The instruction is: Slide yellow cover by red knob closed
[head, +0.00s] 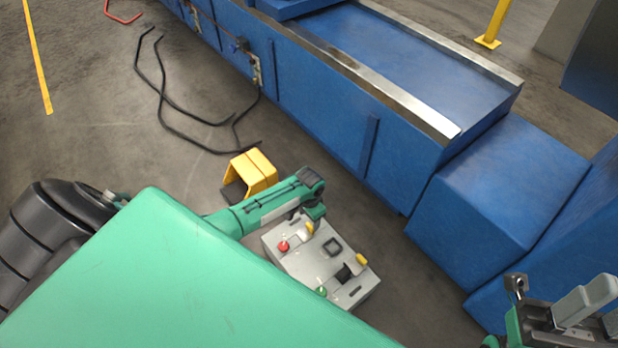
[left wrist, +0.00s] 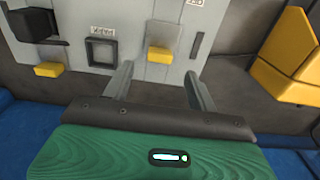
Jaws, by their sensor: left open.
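A grey control panel (head: 328,268) stands on the floor side of the blue machine. The red knob (head: 283,245) is near its left corner, with a small yellow cover (head: 309,228) close by. In the left wrist view this cover (left wrist: 159,54) lies on the panel face, ahead of and roughly between the fingertips. My left gripper (head: 312,210) reaches in above the panel's upper edge; in the wrist view (left wrist: 158,78) its fingers are apart and empty. The red knob is outside the wrist view. My right gripper (head: 590,308) is at the lower right, partly cut off; its opening is unclear.
A second yellow cover (head: 361,259) and a green knob (head: 321,291) are on the same panel. A yellow box-shaped guard (head: 256,168) stands on the floor beyond my left arm. The long blue machine (head: 330,110) runs behind. Black bent bars (head: 185,115) lie on open floor.

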